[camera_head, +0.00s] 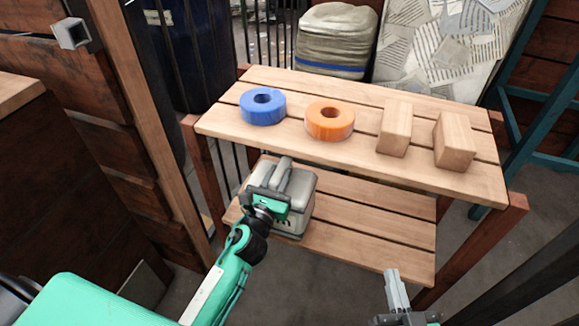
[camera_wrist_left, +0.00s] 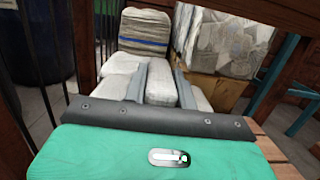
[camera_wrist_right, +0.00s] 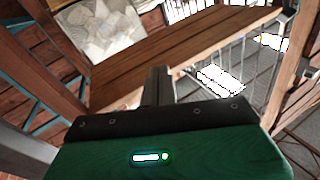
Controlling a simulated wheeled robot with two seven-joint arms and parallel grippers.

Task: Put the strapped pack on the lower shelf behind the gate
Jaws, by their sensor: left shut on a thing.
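The pale grey pack (camera_head: 300,205) is at the left end of the slatted lower shelf (camera_head: 385,240); I cannot tell whether it rests there or is just above it. My left gripper (camera_head: 283,180) is shut on the raised ridge on its top. In the left wrist view the ridge (camera_wrist_left: 161,85) shows between the two fingers, with the pack's top on both sides. My right gripper (camera_head: 394,285) is empty at the lower right, in front of the shelf. Its fingers (camera_wrist_right: 158,85) are together. No gate can be told for sure.
The upper shelf (camera_head: 360,105) overhangs the lower one and holds a blue ring (camera_head: 263,106), an orange ring (camera_head: 330,120) and two wooden blocks (camera_head: 395,128). A wooden post (camera_head: 150,120) stands left. A striped stack (camera_head: 337,42) stands behind. The lower shelf's right side is clear.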

